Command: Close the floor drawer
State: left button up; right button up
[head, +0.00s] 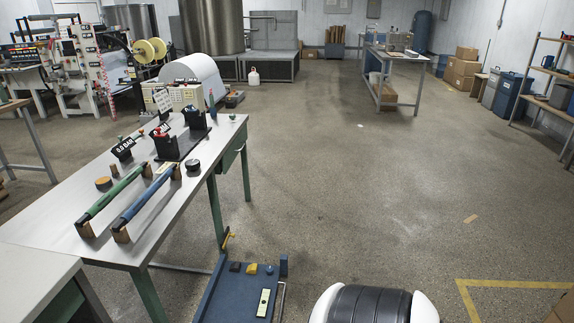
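A low blue tray-like drawer (211,306) is on the floor beside the front end of the workbench, at the bottom of the head view. It looks open, with its inside exposed. It holds small blue and yellow pieces (252,268) and a pale level-like bar (263,302). A thin metal rail (279,300) runs along its right side. Its near end is cut off by the picture's lower edge. Neither of my grippers is in view.
The workbench (190,195) with green legs carries a blue and a green rod on wooden blocks. A grey-topped cabinet (35,280) stands at the lower left. Yellow floor tape (500,283) is at the lower right. The floor in the middle and right is mostly clear.

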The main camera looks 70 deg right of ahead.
aim_at(228, 297)
jog(key=z, duration=1.95)
jog(key=l, duration=0.1)
